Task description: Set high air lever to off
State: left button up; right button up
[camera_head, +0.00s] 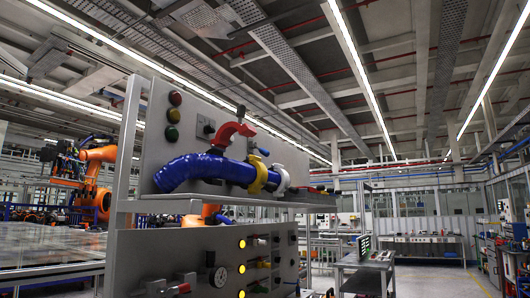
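A grey panel unit stands in the centre. On its upper part a thick blue pipe (205,168) curves out and runs right through a yellow collar (259,175) and a white collar (282,180). A red lever (232,131) sticks up above the pipe, its arm curving to the upper right. A small blue handle (263,152) sits to the right of it. No readable label shows which lever is the high air one. Neither of my grippers is in view.
The lower panel (150,254) carries a gauge (217,277), lit yellow lamps (242,268) and small knobs. A workbench (368,259) stands to the right, with open floor (435,280) beyond. An orange robot arm (97,182) is behind left.

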aim_at(264, 152)
jog(key=i+l+u, duration=0.25)
jog(key=i+l, duration=0.15)
jog(key=l, duration=0.2)
jog(key=i+l+u, duration=0.2)
jog(key=i+l, duration=0.15)
jog(key=l, duration=0.3)
jog(key=i+l+u, duration=0.1)
jog(key=l, duration=0.25)
jog(key=i+l+u, duration=0.15)
jog(key=l, duration=0.25)
jog(key=i, duration=0.05)
